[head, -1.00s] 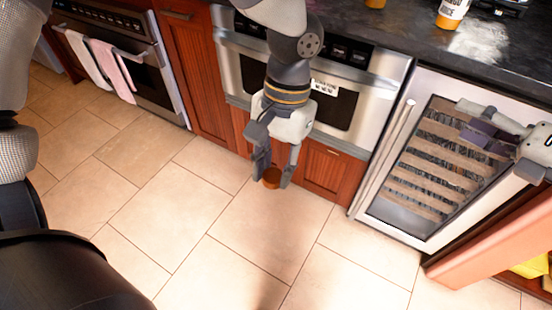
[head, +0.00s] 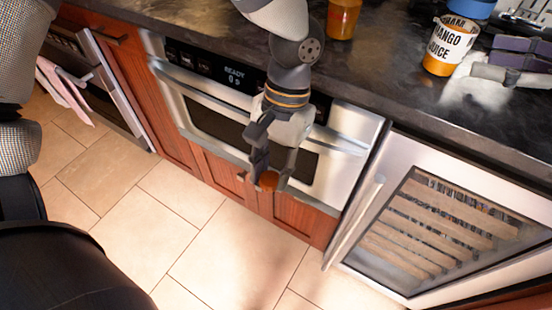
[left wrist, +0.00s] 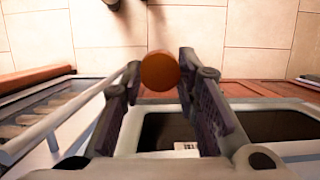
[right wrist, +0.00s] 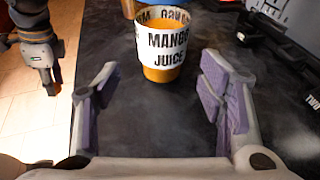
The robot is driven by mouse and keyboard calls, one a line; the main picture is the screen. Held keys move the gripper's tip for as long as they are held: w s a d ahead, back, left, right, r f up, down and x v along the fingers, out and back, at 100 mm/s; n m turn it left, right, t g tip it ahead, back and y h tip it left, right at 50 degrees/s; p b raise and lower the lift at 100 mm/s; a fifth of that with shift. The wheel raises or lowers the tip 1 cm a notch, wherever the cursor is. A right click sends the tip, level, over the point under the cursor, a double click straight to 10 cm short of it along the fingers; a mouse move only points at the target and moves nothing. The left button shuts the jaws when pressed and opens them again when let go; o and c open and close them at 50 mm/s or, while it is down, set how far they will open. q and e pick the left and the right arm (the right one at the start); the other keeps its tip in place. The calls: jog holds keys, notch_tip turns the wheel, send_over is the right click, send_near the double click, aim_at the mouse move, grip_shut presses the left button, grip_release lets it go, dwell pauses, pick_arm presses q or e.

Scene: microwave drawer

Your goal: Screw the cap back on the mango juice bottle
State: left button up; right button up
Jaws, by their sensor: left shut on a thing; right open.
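The mango juice bottle (head: 452,45) stands upright on the dark counter, orange with a white lettered label. In the right wrist view the bottle (right wrist: 163,45) is ahead of my fingers, roughly centred between them and not gripped. My right gripper (head: 500,62) is open over the counter, just right of the bottle. My left gripper (head: 271,172) is shut on the round orange-brown cap (head: 269,181), in front of the microwave drawer and below counter height. The cap (left wrist: 160,72) shows at the fingertips in the left wrist view.
Another orange container (head: 343,18) stands on the counter (head: 390,70) left of the bottle. A blue item (head: 474,8) and dark objects lie behind the bottle. The microwave drawer (head: 250,110) and a glass-fronted cooler (head: 440,225) are below the counter edge.

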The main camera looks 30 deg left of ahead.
aim_at(453, 54)
pick_arm(q)
jog(key=f, duration=0.1)
jog(key=f+b, duration=0.1)
jog(key=f, duration=0.1)
jog(key=shift+s+g, duration=0.2)
jog(key=shift+g, duration=0.1)
pick_arm(e)
jog(key=x, duration=0.6)
jog(key=shift+w+d+f, duration=0.15)
jog(key=shift+f, duration=0.2)
jog(key=shift+w+a, duration=0.15)
jog(key=shift+a, duration=0.35)
jog(key=shift+c, duration=0.3)
jog(key=c, duration=0.7)
jog(key=o, duration=0.9)
jog(key=shift+o, duration=0.2)
jog(key=shift+d, duration=0.1)
jog(key=v, duration=0.7)
jog(key=shift+d+r, duration=0.15)
jog(key=shift+d, duration=0.05)
